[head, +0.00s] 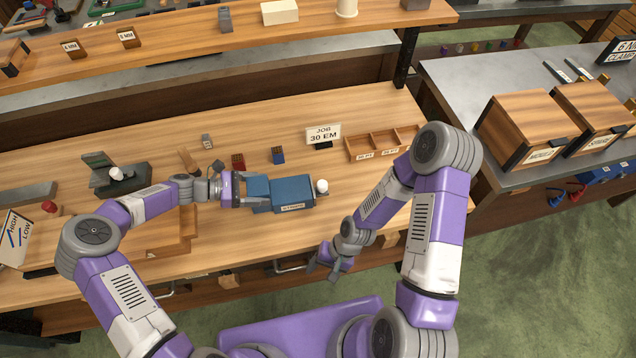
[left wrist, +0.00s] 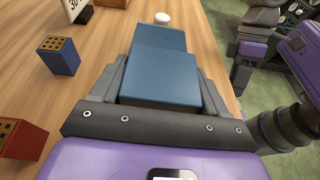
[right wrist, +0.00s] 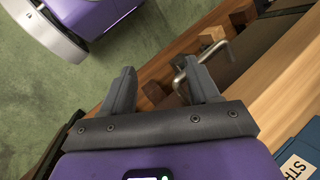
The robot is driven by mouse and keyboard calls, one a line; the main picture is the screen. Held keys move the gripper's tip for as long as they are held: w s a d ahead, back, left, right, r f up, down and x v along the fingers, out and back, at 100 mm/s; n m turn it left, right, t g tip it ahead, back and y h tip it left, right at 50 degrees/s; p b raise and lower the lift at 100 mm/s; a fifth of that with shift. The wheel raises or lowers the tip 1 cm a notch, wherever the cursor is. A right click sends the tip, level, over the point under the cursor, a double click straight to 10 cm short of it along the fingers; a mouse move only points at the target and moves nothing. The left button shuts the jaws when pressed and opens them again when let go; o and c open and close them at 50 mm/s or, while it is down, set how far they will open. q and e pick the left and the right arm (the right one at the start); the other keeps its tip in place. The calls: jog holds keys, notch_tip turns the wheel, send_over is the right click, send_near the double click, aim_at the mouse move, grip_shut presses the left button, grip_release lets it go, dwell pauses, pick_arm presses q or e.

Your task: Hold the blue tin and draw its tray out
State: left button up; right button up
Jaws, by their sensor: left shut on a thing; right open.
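The blue tin (head: 292,191) lies on the wooden bench with a white label on its front side. A white round knob (head: 321,185) stands at its right end. My left gripper (head: 250,190) is shut on the tin's left end; in the left wrist view the fingers flank the blue tin (left wrist: 160,75), with the knob (left wrist: 162,18) beyond. The tray inside the tin cannot be made out clearly. My right gripper (head: 326,268) is open and empty, in front of the bench edge, below and right of the tin. In the right wrist view its fingers (right wrist: 165,88) are apart, with a corner of the tin (right wrist: 305,150) at the lower right.
A blue block (head: 278,155) and a red block (head: 238,161) with holes stand behind the tin. A JOB sign (head: 323,134) and a wooden divided tray (head: 380,145) stand behind right. A metal handle (right wrist: 190,65) projects below the bench edge. The bench right of the knob is clear.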

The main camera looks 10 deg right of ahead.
notch_tip(320, 180, up, 4)
jog(key=w+m+g, duration=0.1)
jog(key=w+g, duration=0.1)
notch_tip(320, 180, up, 18)
jog(key=n+t+h, duration=0.3)
jog(key=n+h, duration=0.2)
jog(key=n, duration=1.5)
send_over(324, 183)
notch_tip(324, 183, down, 11)
jog(key=shift+f, duration=0.1)
